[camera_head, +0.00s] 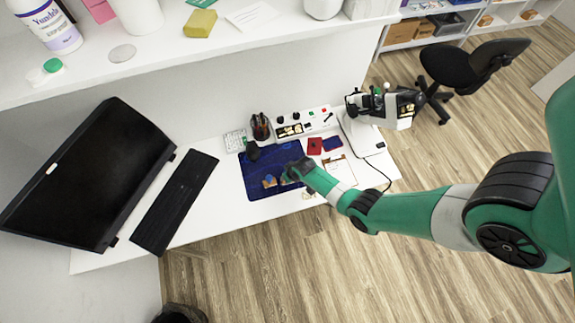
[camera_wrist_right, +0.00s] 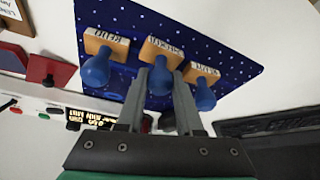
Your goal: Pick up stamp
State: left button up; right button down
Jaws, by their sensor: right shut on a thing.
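Three stamps with wooden bases and blue knob handles show in the right wrist view: a left stamp (camera_wrist_right: 97,70), a middle stamp (camera_wrist_right: 160,80) and a right stamp (camera_wrist_right: 204,94). They are at the dark blue mat (camera_wrist_right: 225,50), which also lies on the desk in the head view (camera_head: 262,160). My right gripper (camera_wrist_right: 160,78) is shut on the blue handle of the middle stamp, one finger on each side. I cannot tell whether its base is clear of the mat. In the head view my right gripper (camera_head: 290,172) is over the mat, small and partly hidden. My left gripper is not in view.
On the desk (camera_head: 200,222) are a black keyboard (camera_head: 175,202), a monitor (camera_head: 75,175), a pen cup (camera_head: 261,127), a clipboard (camera_head: 339,168) and a microscope-like device (camera_head: 365,115). A red pad (camera_head: 314,146) lies right of the mat. A shelf (camera_head: 215,42) overhangs behind.

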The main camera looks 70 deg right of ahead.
jog(key=r+p, duration=0.2)
jog(key=r, duration=0.1)
jog(key=r+p, duration=0.1)
jog(key=shift+s+a+r, duration=0.1)
jog(key=shift+s+r, duration=0.2)
jog(key=shift+r, duration=0.05)
jog(key=s+a+r+p, duration=0.3)
jog(key=s+r+p, duration=0.5)
jog(key=s, duration=0.5)
jog(key=shift+a+r+p, duration=0.15)
jog(key=shift+a+p, duration=0.15)
jog(key=shift+p, duration=0.15)
